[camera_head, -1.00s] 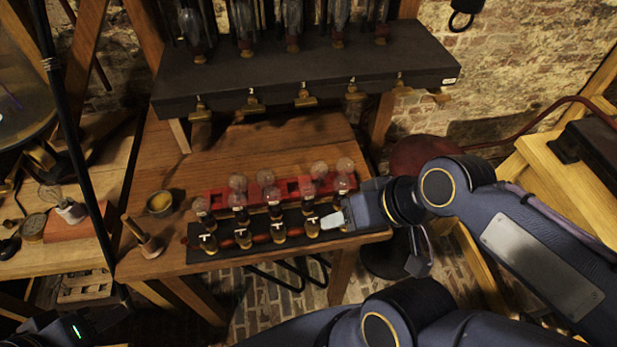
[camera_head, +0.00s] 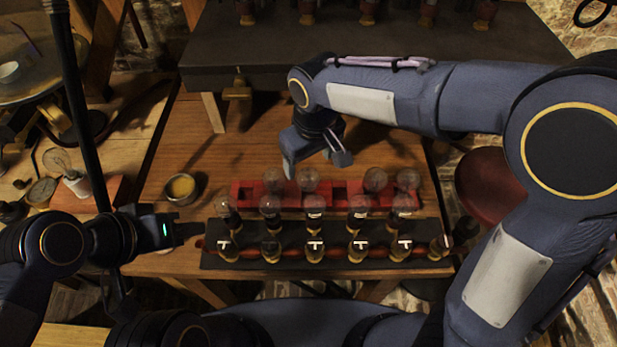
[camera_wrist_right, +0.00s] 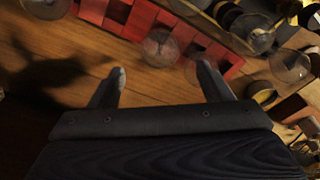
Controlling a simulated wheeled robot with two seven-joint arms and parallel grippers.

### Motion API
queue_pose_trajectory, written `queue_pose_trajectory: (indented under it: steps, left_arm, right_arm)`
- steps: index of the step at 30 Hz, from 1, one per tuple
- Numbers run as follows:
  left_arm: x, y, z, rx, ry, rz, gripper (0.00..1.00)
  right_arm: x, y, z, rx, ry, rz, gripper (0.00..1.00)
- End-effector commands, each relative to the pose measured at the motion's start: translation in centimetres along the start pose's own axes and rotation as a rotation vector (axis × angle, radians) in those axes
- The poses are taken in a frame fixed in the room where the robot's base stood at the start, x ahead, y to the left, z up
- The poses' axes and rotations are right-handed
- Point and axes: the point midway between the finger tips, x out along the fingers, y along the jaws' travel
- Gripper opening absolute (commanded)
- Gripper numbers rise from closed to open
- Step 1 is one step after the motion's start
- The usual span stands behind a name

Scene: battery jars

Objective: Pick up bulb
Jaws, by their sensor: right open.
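Clear round glass bulbs stand in a red rack (camera_head: 340,190) on the wooden table: two on the left, a left one (camera_head: 273,179) and its neighbour (camera_head: 308,179), and two on the right (camera_head: 375,179) (camera_head: 408,179). My right gripper (camera_head: 315,160) is open and empty, above the table behind the rack's left pair. In the right wrist view a bulb (camera_wrist_right: 160,47) shows beyond and between its fingertips (camera_wrist_right: 160,74); another is partly hidden by the right finger. My left gripper (camera_head: 190,232) is at the left end of the black stand; its jaws are too dark to judge.
A black stand (camera_head: 290,257) with a row of bulbs and small labelled fittings lies in front of the red rack. A small bowl (camera_head: 181,188) stands left of the rack. A dark shelf (camera_head: 370,65) overhangs the table's back. Bare wood lies behind the rack.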

Motion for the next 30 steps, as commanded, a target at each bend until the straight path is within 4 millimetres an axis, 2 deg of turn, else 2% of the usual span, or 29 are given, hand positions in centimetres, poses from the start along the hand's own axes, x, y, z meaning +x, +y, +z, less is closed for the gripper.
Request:
queue_pose_trajectory:
  steps: [12,16,22,30]
  left_arm:
    - [0.0,0.0,0.0,0.000,0.000,0.000,0.36]
    - [0.0,0.0,0.0,0.000,0.000,0.000,0.36]
    - [0.0,0.0,0.0,0.000,0.000,0.000,0.36]
    - [0.0,0.0,0.0,0.000,0.000,0.000,0.36]
  right_arm:
    - [5.7,0.1,0.2,0.003,-0.005,-0.001,0.72]
    - [6.5,0.1,0.1,0.003,-0.002,-0.001,0.72]
    - [6.5,0.1,0.1,0.003,0.000,-0.002,0.72]
    - [6.5,0.1,0.1,0.003,0.000,-0.002,0.38]
